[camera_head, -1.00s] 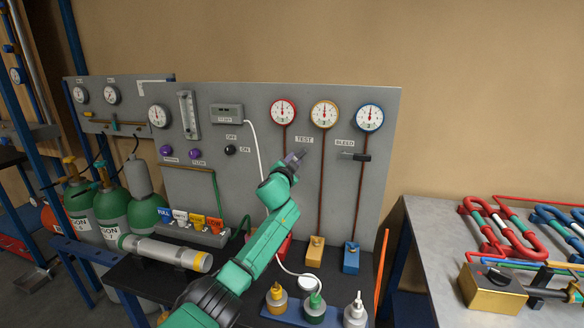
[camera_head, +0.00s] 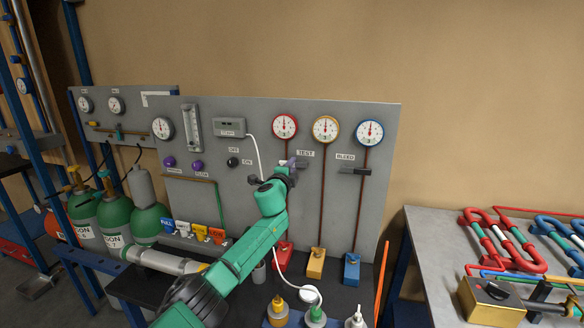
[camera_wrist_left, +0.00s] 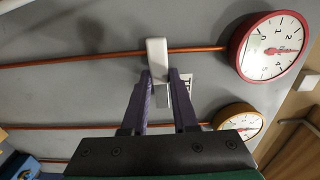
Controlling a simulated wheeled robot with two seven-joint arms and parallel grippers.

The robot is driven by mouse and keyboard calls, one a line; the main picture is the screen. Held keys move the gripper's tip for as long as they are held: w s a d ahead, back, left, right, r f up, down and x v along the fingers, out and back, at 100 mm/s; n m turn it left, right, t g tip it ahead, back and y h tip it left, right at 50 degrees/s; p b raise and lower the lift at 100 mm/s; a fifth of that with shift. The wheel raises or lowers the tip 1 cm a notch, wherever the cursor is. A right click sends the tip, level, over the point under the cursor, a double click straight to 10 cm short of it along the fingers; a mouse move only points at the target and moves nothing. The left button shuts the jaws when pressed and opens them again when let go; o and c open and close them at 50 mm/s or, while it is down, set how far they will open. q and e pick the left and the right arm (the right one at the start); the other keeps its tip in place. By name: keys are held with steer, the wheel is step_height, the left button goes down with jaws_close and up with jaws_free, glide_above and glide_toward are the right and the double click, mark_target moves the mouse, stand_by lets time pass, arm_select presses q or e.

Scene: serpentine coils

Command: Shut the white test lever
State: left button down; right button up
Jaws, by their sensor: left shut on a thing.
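The white test lever (camera_wrist_left: 157,60) shows in the left wrist view on the copper pipe below the red-rimmed gauge (camera_wrist_left: 268,48). Its white body appears crosswise to the pipe, and its lower part runs between my purple fingers. My left gripper (camera_wrist_left: 164,90) is shut on it. In the head view my left gripper (camera_head: 292,164) is at the panel, left of the TEST label (camera_head: 305,153) and below the red gauge (camera_head: 284,125). There the wrist and fingers hide most of the lever. My right gripper is out of view.
The black bleed lever (camera_head: 356,171) is to the right, under the blue gauge (camera_head: 369,132). A yellow gauge (camera_head: 325,128) is between. A white cable (camera_head: 257,150) hangs left of my wrist. Bottles (camera_head: 278,308) stand below my arm. Green gas cylinders (camera_head: 116,212) stand left.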

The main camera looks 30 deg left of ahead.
arm_select(q)
steer(key=shift+r+m, duration=0.15)
steer(key=shift+m, duration=0.15)
steer(key=c, duration=0.7)
jaws_free()
steer(key=b+v, duration=0.2)
steer(key=v, duration=1.2)
steer(key=shift+s+d, duration=0.15)
steer(key=shift+s, duration=0.05)
